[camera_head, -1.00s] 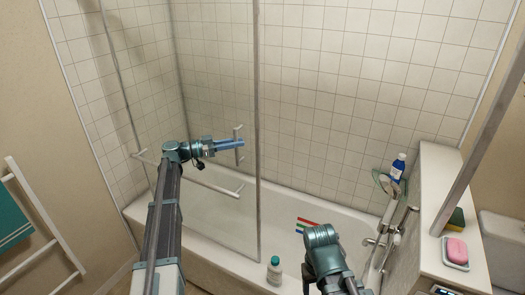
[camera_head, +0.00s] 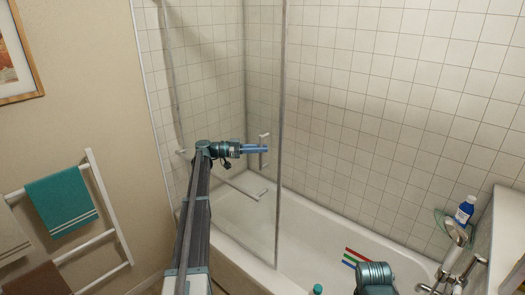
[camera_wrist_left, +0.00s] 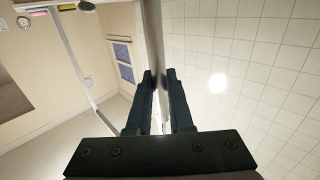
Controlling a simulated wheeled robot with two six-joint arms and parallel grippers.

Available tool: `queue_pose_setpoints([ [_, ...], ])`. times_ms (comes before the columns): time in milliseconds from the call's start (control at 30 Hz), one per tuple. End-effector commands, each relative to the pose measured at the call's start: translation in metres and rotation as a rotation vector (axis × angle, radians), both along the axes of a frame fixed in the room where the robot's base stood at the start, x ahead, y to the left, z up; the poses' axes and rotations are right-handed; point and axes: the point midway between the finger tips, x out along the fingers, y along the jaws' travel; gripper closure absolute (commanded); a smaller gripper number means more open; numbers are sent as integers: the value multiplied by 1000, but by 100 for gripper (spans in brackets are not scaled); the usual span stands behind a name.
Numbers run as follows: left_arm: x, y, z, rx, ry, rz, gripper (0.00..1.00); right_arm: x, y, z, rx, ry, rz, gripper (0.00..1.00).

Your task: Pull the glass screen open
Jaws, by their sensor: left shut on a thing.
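The glass screen (camera_head: 222,100) stands upright along the tub's near side in the head view, with a metal strip down its right edge (camera_head: 280,120). A short upright pale handle (camera_head: 264,162) sits near that edge. My left gripper (camera_head: 262,149) reaches in from the left and is shut on the handle. In the left wrist view, the fingers (camera_wrist_left: 160,90) close about an upright bar (camera_wrist_left: 153,30). Of my right arm, a teal joint shows at the bottom of the head view; its fingertips are not visible.
A bottle cap (camera_head: 318,289) shows below. A blue bottle (camera_head: 465,210) and taps are at the right. A towel rack (camera_head: 108,205) with a teal towel (camera_head: 62,200) stands left.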

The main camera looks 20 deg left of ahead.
Motion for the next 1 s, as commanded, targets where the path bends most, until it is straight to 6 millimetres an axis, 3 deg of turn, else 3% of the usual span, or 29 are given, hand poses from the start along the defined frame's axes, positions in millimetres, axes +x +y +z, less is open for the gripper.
queue_pose_setpoints([
  [200,3,1,2,-5,-3,6,100,0,0,1,0,0,0,36],
  [233,3,1,2,-5,-3,5,75,0,0,1,0,0,0,36],
  [367,2,0,1,-4,-2,4,52,0,0,0,0,0,0,36],
  [733,-3,8,1,-2,-1,3,51,0,0,0,0,0,0,36],
  [1000,-28,55,0,-2,-1,5,51,0,0,0,0,0,0,36],
])
